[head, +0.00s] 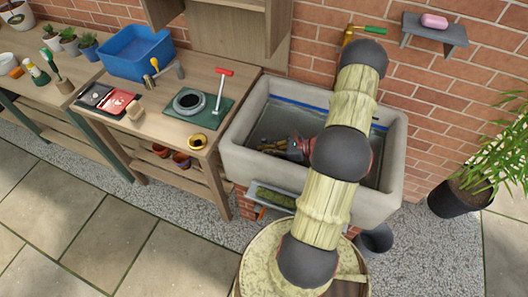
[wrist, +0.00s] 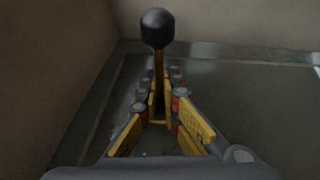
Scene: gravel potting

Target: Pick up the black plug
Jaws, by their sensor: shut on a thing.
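The black plug (wrist: 158,28) shows in the wrist view as a dark round knob on a thin yellow stem. The stem stands between the fingertips of my gripper (wrist: 163,82), which is shut on it. The knob sticks up beyond the fingers. The lower end of the stem is hard to make out between the fingers. In the head view my gripper (head: 296,148) is low inside the grey stone sink (head: 237,150), and my arm covers much of the basin. I cannot make out the plug there.
The sink walls stand close around my gripper. A wooden bench (head: 215,85) with a blue tub (head: 135,52) and a green mat (head: 222,115) stands left. A brass tap (head: 348,36) and a shelf (head: 436,32) are on the brick wall.

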